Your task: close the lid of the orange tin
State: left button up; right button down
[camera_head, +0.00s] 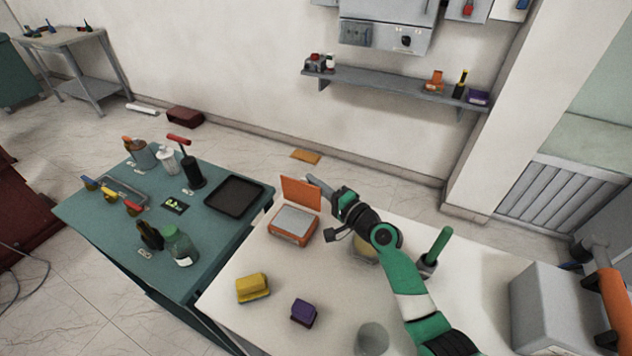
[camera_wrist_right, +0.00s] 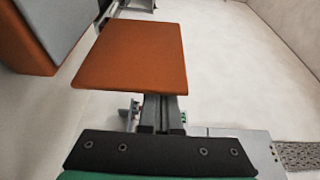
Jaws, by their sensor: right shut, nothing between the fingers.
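The orange tin (camera_head: 292,227) stands on the white table with a grey inside showing at its top. Its lid (camera_head: 301,193) is open and stands roughly upright at the far edge of the tin. My right gripper (camera_head: 314,182) is shut and empty, close to the lid's upper right edge. In the right wrist view the lid (camera_wrist_right: 130,55) covers part of the gripper's fingers (camera_wrist_right: 156,108), and the tin (camera_wrist_right: 25,40) fills the upper left corner. I cannot tell whether the fingers touch the lid. My left gripper is not in view.
On the white table are a yellow block (camera_head: 252,288), a purple block (camera_head: 303,312), a pale cup (camera_head: 373,338) and a grey box (camera_head: 550,308). A green-handled item (camera_head: 437,245) stands right of my arm. A teal table (camera_head: 90,215) with several tools and bottles adjoins at left.

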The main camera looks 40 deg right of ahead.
aim_at(306, 188)
jog(key=shift+s+a+r+p, duration=0.2)
jog(key=shift+a+p, duration=0.1)
jog(key=shift+a, duration=0.25)
jog(key=shift+s+a+r+p, duration=0.2)
jog(key=shift+a+p, duration=0.1)
jog(key=shift+a, duration=0.25)
jog(key=shift+s+a+f+p, duration=0.1)
jog(key=shift+s+a+p, duration=0.15)
jog(key=shift+a+p, duration=0.3)
jog(key=shift+s+a+f, duration=0.15)
jog(key=shift+s+a, duration=0.05)
jog(key=shift+a, duration=0.4)
jog(key=shift+s+a+f+p, duration=0.2)
jog(key=shift+a+f+p, duration=0.15)
jog(key=shift+a, duration=0.4)
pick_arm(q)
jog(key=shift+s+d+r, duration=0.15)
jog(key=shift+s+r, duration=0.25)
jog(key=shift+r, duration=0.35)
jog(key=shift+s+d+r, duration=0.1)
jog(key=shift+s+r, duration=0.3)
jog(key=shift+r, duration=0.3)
pick_arm(e)
jog(key=shift+s+a+f, duration=0.25)
jog(key=shift+a+f, duration=0.05)
jog(key=shift+a, duration=0.1)
